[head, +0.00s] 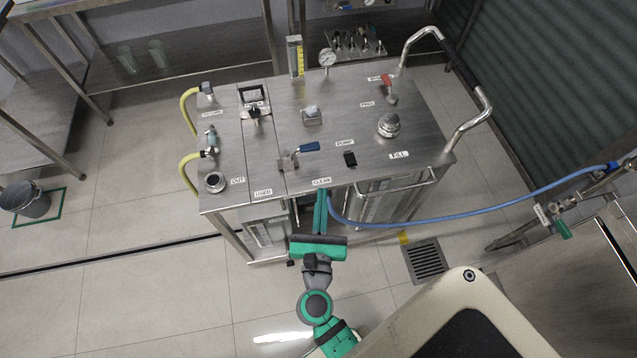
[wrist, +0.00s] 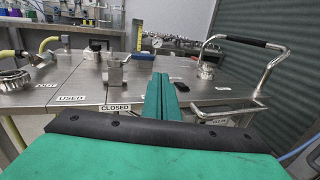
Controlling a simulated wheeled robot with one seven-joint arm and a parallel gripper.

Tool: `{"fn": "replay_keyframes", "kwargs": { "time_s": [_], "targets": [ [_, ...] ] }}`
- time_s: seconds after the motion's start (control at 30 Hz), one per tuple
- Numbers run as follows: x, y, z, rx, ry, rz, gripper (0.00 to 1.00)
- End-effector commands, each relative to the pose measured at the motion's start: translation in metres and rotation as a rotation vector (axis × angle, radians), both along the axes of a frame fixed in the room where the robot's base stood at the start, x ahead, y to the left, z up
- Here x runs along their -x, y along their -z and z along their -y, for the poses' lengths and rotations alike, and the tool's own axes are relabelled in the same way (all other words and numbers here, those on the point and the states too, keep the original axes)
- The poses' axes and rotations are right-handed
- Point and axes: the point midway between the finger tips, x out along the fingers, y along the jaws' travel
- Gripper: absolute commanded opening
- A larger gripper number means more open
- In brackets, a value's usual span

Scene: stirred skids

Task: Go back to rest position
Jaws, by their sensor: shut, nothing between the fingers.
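My gripper (head: 321,210) is at the front edge of the steel skid (head: 325,108) in the head view. Its green fingers lie together and hold nothing. In the wrist view the closed fingers (wrist: 160,97) point towards the skid top, with the dark-edged green gripper body below them. I cannot tell whether the fingers touch the skid edge.
A blue hose (head: 470,214) runs from the skid front to a pipe fitting at right. Yellow hoses (head: 188,170) stick out at left. Bent steel handles (head: 470,120) rise at the skid's right end. A grey bucket (head: 28,200) stands far left. The floor at front left is clear.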

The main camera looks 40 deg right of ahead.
Motion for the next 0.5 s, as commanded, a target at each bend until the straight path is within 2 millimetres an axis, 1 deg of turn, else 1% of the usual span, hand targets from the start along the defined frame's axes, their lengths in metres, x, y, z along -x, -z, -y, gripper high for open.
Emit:
{"fn": "replay_keyframes", "kwargs": {
  "time_s": [0.03, 0.1, 0.2, 0.5],
  "targets": [
    [0.006, 0.001, -0.003, 0.000, 0.000, -0.003, 0.00],
    [0.012, 0.001, -0.005, 0.001, 0.000, -0.002, 0.00],
    [0.017, 0.000, -0.009, 0.000, -0.001, 0.000, 0.00],
    [0.020, 0.000, -0.011, -0.001, -0.002, 0.001, 0.00]
  ]
}}
